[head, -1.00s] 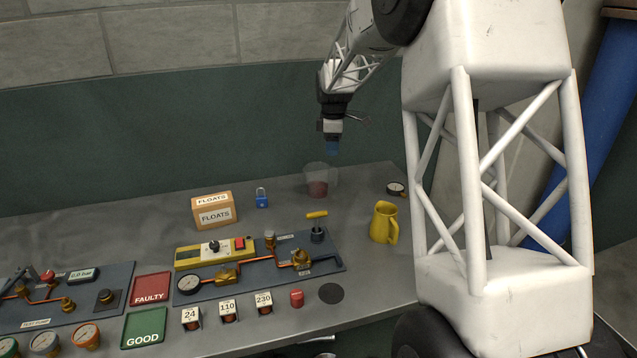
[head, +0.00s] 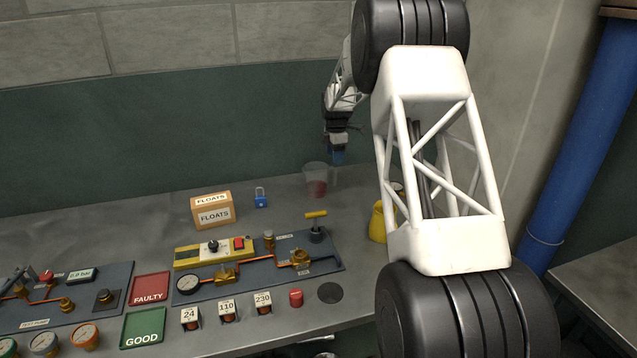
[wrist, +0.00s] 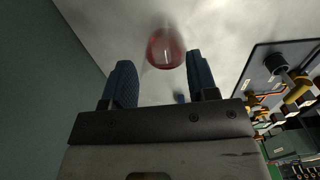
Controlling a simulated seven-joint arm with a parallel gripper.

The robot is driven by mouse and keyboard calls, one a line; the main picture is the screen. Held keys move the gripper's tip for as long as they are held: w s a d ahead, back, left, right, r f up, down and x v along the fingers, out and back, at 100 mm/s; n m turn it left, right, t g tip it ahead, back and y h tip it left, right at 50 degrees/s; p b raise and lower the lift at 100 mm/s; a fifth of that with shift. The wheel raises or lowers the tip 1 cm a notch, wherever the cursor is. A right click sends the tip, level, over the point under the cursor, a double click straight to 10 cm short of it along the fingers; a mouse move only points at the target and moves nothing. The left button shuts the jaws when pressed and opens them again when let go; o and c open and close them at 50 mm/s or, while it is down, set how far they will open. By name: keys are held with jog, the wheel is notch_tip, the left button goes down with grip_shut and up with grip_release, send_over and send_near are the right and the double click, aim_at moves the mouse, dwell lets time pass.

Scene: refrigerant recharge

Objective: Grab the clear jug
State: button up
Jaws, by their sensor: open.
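The clear jug (head: 316,180) stands upright at the back of the table, with red liquid in its lower part. It also shows in the wrist view (wrist: 165,48), at the top centre, ahead of the fingers. My gripper (head: 337,158) is just above and a little to the right of the jug in the head view. Its two blue fingers (wrist: 163,82) are spread apart with nothing between them. The jug lies beyond the fingertips, roughly in line with the gap. I cannot tell whether they touch it.
A yellow jug (head: 377,224) is partly hidden behind my arm. A blue padlock (head: 261,198) and a cardboard FLOATS box (head: 212,210) stand left of the clear jug. A valve panel (head: 330,262) lies in front. The green back wall (head: 150,150) is close behind.

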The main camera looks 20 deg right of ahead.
aim_at(335, 171)
jog(key=shift+f, duration=0.1)
jog(key=shift+f, duration=1.2)
jog(key=shift+f, duration=0.1)
jog(key=shift+d+f, duration=0.1)
jog(key=shift+f, duration=2.4)
grip_shut()
